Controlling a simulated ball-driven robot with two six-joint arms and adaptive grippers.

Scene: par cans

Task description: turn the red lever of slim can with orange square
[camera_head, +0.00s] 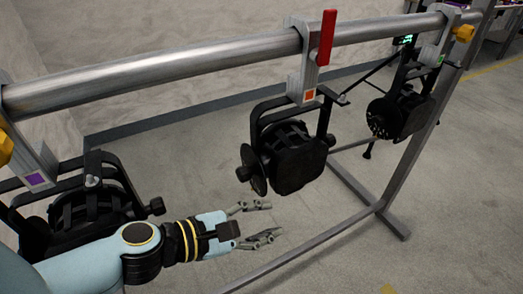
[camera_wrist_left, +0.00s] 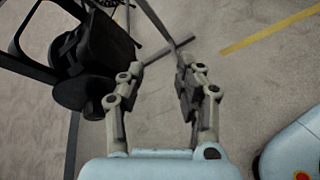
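The slim can with the orange square (camera_head: 288,155) hangs from the metal pipe in the middle of the head view. Its clamp carries the orange square (camera_head: 309,95) and, above it, the red lever (camera_head: 326,38), which stands upright beside the clamp's top. My left gripper (camera_head: 272,220) is open and empty, below the can and well below the lever. In the left wrist view its two fingers (camera_wrist_left: 157,88) are apart with only floor between them, and the black can (camera_wrist_left: 90,55) shows at the upper left. My right gripper is not in view.
The silver pipe (camera_head: 200,63) runs across the scene. A can with a purple square (camera_head: 35,179) hangs at left, partly behind my left arm. Another can with a green mark (camera_head: 400,112) hangs at right, near a stand leg (camera_head: 410,150). The floor below is open.

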